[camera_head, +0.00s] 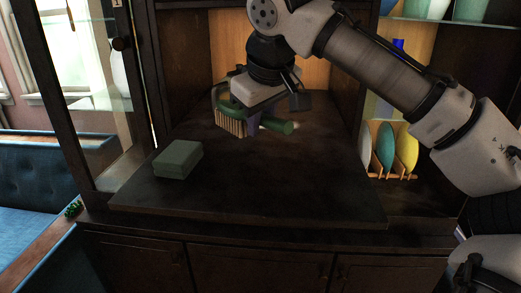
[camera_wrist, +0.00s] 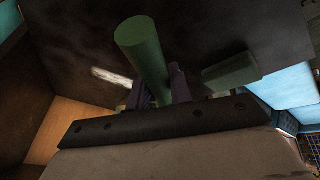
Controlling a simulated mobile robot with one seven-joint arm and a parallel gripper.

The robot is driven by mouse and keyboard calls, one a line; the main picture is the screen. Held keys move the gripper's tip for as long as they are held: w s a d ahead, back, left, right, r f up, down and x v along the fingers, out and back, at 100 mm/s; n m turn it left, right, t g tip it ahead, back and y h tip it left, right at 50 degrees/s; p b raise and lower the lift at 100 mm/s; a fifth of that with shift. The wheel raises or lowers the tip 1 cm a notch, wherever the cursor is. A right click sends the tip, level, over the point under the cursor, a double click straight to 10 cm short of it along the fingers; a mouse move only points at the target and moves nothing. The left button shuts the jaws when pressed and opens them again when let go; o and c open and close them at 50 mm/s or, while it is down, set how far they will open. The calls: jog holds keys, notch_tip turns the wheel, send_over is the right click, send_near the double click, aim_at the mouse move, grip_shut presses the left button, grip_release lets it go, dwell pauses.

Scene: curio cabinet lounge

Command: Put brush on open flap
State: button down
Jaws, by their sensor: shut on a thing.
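The brush has a green handle and tan bristles. In the head view the brush (camera_head: 231,124) is held above the dark open flap (camera_head: 270,195), with its bristles hanging down on the left and its handle pointing right. My gripper (camera_head: 254,124) is shut on the brush's handle. In the wrist view the green handle (camera_wrist: 143,48) stands out between the fingers of my gripper (camera_wrist: 160,85). The flap lies level and fills the middle of the cabinet. I cannot tell for sure whether the bristles touch the flap.
A green box (camera_head: 178,160) lies on the flap's left side; it also shows in the wrist view (camera_wrist: 232,73). A rack with coloured plates (camera_head: 386,150) stands right of the flap. A glass door (camera_head: 95,90) is at the left. The flap's front and right are clear.

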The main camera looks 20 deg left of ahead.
jog(key=shift+f, duration=2.95)
jog(key=c, duration=1.3)
grip_release()
jog(key=shift+f, duration=0.1)
jog(key=shift+o, duration=0.2)
jog(key=v, duration=1.2)
